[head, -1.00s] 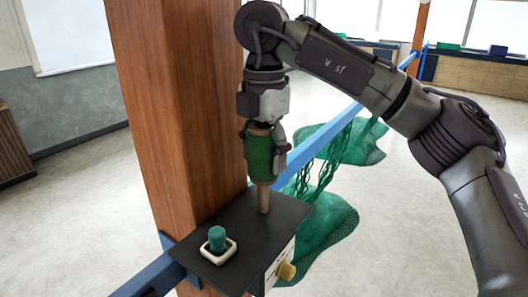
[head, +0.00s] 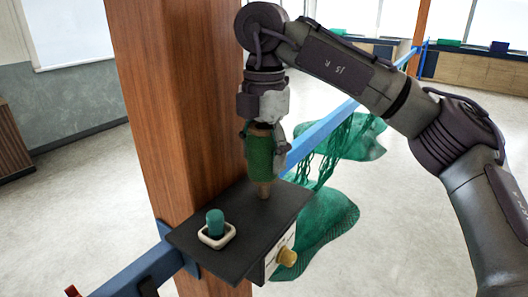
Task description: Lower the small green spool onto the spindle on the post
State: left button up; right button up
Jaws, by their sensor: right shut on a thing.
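The small green spool (head: 260,155) is upright in my right gripper (head: 263,133), which is shut around its upper part. The spool is directly over the spindle. Only a short length of peg shows below the spool, and its top is hidden, seemingly inside the spool. The spool's lower end is still a little above the shelf. My left gripper is not in view.
On the shelf, a teal peg (head: 215,222) stands in a white square holder. A blue rail (head: 320,133) with green netting (head: 325,215) runs behind. A small red item (head: 72,291) shows at bottom left.

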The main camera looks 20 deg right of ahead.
jog(key=shift+f+b, duration=1.4)
jog(key=shift+f, duration=0.45)
jog(key=o, duration=1.3)
jog(key=shift+r, duration=0.1)
notch_tip(320, 180, up, 12)
jog(key=shift+f, duration=0.1)
